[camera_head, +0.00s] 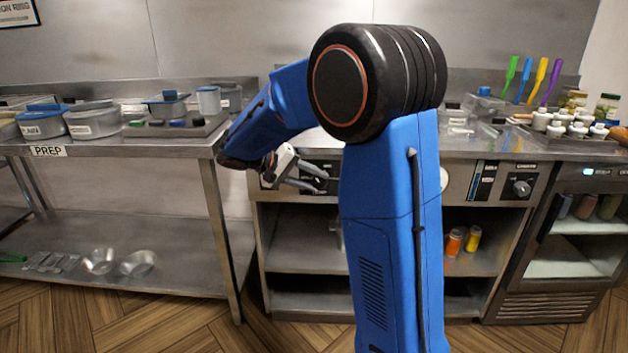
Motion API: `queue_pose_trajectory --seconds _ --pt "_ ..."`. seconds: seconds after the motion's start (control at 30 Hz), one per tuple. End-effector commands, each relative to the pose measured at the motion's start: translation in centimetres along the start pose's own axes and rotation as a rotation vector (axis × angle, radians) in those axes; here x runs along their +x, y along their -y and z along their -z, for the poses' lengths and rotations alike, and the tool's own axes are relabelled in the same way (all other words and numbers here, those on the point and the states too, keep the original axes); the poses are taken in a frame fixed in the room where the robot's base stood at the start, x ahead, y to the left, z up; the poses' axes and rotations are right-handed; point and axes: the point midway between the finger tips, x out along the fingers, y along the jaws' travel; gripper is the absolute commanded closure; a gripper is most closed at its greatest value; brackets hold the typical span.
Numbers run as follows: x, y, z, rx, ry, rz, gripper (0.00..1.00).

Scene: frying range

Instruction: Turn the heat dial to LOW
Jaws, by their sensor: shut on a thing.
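My gripper (318,178) is in front of the left part of the range's front panel (268,182), with its grey fingers pointing right toward the panel. It is shut on the heat dial (322,184), a small dark knob mostly hidden by the fingers. The dial's pointer and the LOW mark are too small and covered to read. My blue arm hides the middle of the panel.
Another dark knob (521,187) sits on the right of the panel, and a round white gauge (444,179) shows beside my arm. The prep table (215,150) stands close on the left. Orange and yellow bottles (454,242) stand on the shelf below.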

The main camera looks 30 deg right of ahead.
Motion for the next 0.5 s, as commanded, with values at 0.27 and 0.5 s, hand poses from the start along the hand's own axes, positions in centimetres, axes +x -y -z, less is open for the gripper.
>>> queue_pose_trajectory --seconds 0.27,0.5 --pt "0.03 0.07 -0.02 -0.014 -0.001 -0.034 0.86" --pt "0.04 0.08 -0.04 -0.015 0.000 -0.034 0.86"
